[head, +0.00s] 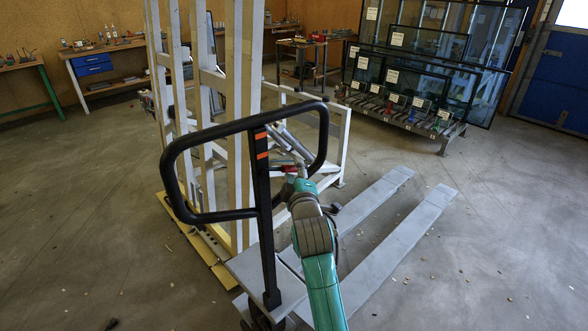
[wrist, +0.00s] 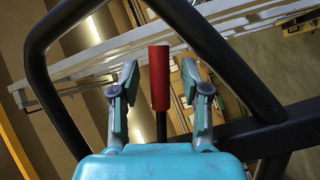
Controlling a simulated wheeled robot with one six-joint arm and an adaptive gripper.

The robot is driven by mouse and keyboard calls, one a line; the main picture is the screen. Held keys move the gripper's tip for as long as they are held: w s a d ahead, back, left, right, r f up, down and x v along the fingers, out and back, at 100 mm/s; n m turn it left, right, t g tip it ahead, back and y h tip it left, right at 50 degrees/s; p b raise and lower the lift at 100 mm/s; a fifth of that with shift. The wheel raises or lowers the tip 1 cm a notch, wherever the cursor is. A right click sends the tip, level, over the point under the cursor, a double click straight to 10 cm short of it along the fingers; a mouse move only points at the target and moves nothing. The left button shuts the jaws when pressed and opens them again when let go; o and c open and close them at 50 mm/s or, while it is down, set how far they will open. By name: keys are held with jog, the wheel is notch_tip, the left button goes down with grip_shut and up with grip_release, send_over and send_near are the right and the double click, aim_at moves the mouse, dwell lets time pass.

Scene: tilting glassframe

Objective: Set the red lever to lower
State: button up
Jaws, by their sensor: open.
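The red lever (wrist: 159,78) is a red cylindrical grip on a thin dark rod. In the wrist view it stands upright in the picture, between the two fingers of my gripper (wrist: 159,84). The fingers are open, with a gap on each side of the lever. I cannot tell how deep the lever lies between them. In the head view a small red part of the lever (head: 285,169) shows inside the black handle loop (head: 178,190), beside my gripper (head: 294,174). My gripper and wrist hide the rest there.
The black handle loop surrounds the lever area, and its post (head: 264,230) rises from a pallet truck with two grey forks (head: 400,230). A tall pale frame (head: 240,120) stands behind. A glass rack (head: 420,75) is at the back right.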

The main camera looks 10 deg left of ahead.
jog(key=shift+x, duration=0.8)
jog(key=shift+c, duration=0.2)
grip_shut()
